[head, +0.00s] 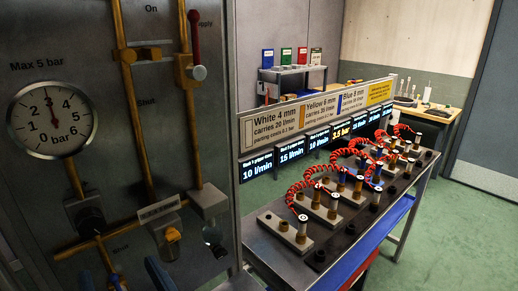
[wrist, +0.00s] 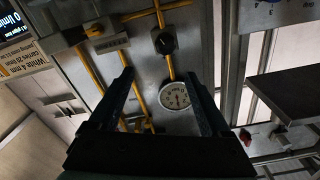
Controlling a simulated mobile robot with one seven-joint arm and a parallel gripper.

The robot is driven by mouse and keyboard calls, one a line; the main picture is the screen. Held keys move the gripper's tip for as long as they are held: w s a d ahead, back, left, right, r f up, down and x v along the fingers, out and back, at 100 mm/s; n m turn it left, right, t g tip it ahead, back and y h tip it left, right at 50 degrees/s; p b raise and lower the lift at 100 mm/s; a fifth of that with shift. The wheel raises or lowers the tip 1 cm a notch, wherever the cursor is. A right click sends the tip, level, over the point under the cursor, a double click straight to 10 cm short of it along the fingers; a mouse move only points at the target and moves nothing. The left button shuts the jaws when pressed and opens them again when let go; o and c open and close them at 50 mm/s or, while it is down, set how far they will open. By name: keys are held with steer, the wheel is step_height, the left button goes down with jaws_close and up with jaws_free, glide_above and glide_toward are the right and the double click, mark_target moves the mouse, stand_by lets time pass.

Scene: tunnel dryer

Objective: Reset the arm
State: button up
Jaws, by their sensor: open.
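My gripper (wrist: 160,82) shows in the wrist view with its two dark fingers wide apart and nothing between their tips. Beyond the fingers is the grey panel, with the round white pressure gauge (wrist: 174,96) showing between them, near the right finger. The wrist picture is turned over compared with the head view. In the head view, blue parts stand at the bottom edge in front of the panel; I cannot tell for sure whether they are my gripper.
The grey panel (head: 110,205) carries the gauge (head: 52,117), yellow pipes and a red-handled valve (head: 195,45). A bench (head: 345,238) with red coiled hoses and metal fittings stands right of it. Green floor (head: 455,225) is clear at the right. A dark shelf (wrist: 290,92) juts out in the wrist view.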

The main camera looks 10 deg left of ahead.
steer(key=w+d+r+m+t+h, duration=0.1)
steer(key=w+d+r+t+h, duration=0.2)
steer(key=d+r+t, duration=0.45)
steer(key=w+d+r+m+t+h, duration=0.2)
steer(key=w+d+r+h, duration=0.15)
steer(key=r, duration=0.65)
steer(key=s+d+r+m+t+h, duration=0.3)
steer(key=d+r+t+h, duration=0.3)
steer(key=r, duration=0.6)
steer(key=shift+s+d+h, duration=0.65)
steer(key=shift+s+d, duration=0.05)
steer(key=shift+d, duration=0.45)
stand_by(0.3)
